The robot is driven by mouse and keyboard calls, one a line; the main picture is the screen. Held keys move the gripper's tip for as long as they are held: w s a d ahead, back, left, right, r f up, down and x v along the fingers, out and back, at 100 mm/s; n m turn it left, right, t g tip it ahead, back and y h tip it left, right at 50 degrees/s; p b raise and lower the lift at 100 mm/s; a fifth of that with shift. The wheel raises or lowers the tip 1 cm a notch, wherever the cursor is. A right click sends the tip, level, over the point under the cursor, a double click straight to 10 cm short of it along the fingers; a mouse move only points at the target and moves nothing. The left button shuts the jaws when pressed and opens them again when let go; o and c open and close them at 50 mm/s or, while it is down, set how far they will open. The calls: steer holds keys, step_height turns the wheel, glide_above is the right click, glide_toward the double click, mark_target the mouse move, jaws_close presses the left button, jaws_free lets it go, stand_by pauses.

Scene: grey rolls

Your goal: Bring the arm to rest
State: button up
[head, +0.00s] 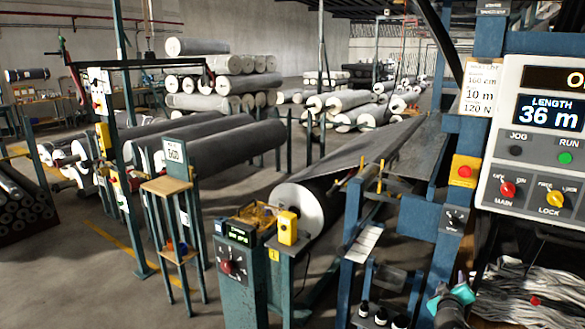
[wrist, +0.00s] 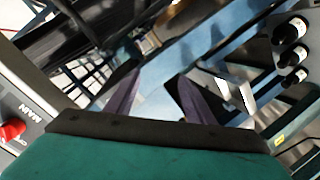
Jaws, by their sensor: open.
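My gripper (wrist: 158,80) shows in the wrist view as a teal body with two dark purple fingers. The fingers stand apart with nothing held between them. Blue framework lies beyond the fingertips. In the head view, a teal and dark part of my arm (head: 450,302) shows at the lower right, in front of the blue machine frame and below the control panel. The fingertips are hard to make out there.
The control panel (head: 540,135) stands at the right; its red MAIN knob also shows in the wrist view (wrist: 12,131). Small dark bottles (wrist: 290,30) stand on a shelf. A large grey roll (head: 300,205) lies mid-view. White strands (head: 525,300) heap at lower right. Open floor (head: 60,270) lies left.

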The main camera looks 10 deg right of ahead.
steer(key=s+a+f+m+g+y, duration=0.1)
steer(key=s+a+f+g+y, duration=0.15)
steer(key=a+f, duration=0.6)
steer(key=s+a+f+m+g+y, duration=0.1)
steer(key=s+a+f+g, duration=0.4)
steer(key=f, duration=0.7)
steer(key=s+a+f+y, duration=0.1)
steer(key=s+a+f, duration=0.1)
steer(key=a+f, duration=0.7)
steer(key=s+a+f+g+y, duration=0.2)
steer(key=s+a+f+g, duration=0.2)
steer(key=s+a, duration=0.7)
steer(key=s+a+f+g+y, duration=0.3)
steer(key=s+a+f, duration=0.6)
steer(key=s, duration=0.6)
steer(key=a+g, duration=0.2)
steer(key=shift+a+f, duration=0.3)
steer(key=shift+a, duration=0.05)
steer(key=shift+g, duration=0.25)
